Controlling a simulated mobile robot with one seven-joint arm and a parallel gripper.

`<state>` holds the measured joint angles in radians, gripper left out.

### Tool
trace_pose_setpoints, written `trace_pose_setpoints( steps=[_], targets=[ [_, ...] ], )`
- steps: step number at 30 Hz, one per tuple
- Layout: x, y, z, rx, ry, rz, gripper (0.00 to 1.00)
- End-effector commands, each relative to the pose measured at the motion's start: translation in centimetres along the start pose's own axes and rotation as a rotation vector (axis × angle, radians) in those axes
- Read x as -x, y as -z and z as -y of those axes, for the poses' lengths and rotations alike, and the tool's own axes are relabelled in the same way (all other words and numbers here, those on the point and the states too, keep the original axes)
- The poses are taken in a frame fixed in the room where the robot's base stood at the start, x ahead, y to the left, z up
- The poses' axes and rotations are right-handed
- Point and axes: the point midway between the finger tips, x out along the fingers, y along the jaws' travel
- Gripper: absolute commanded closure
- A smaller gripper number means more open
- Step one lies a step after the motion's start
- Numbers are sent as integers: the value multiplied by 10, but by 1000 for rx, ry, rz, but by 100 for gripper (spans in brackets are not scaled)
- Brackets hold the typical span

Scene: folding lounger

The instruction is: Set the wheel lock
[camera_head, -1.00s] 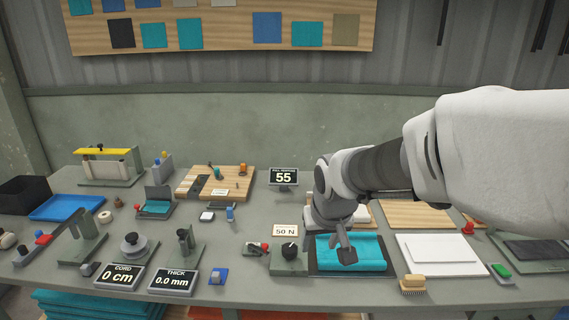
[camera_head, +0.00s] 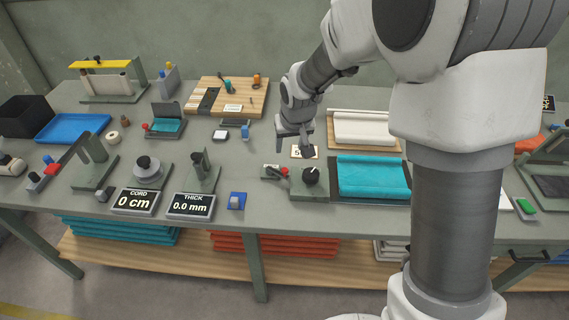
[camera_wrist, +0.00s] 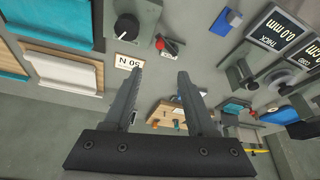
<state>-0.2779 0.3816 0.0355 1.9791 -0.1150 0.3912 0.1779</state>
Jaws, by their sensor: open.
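A small grey device with a red-tipped lever (camera_head: 278,172) sits on the bench just left of a black dial knob (camera_head: 311,176) on a grey-green block. I cannot tell for sure which part is the wheel lock. In the wrist view the red-tipped lever (camera_wrist: 167,46) lies beyond my fingertips, with the knob (camera_wrist: 127,27) to its left. My gripper (camera_head: 294,149) is open and empty, behind these parts and near the "50 N" card (camera_head: 313,152), which it partly hides. In the wrist view my gripper (camera_wrist: 160,73) shows both fingers apart, touching nothing visible.
A teal roll on a dark tray (camera_head: 372,178) lies right of the knob. A white roll on a wooden board (camera_head: 365,130) is behind it. Displays reading "0 cm" (camera_head: 135,201) and "0.0 mm" (camera_head: 191,206) stand front left. A blue block (camera_head: 237,201) sits near the front edge.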

Motion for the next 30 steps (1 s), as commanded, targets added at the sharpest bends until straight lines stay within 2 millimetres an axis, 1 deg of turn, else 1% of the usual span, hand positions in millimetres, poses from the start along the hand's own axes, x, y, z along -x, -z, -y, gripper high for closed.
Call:
trace_pose_setpoints(
  steps=[6, 21, 25, 30],
  targets=[
    [-37, -1, 0, 1, 0, 5, 43],
    [-122, -1, 0, 1, -1, 3, 43],
    [-140, -1, 0, 0, -1, 3, 43],
    [-155, 0, 0, 0, 0, 0, 43]
  ],
)
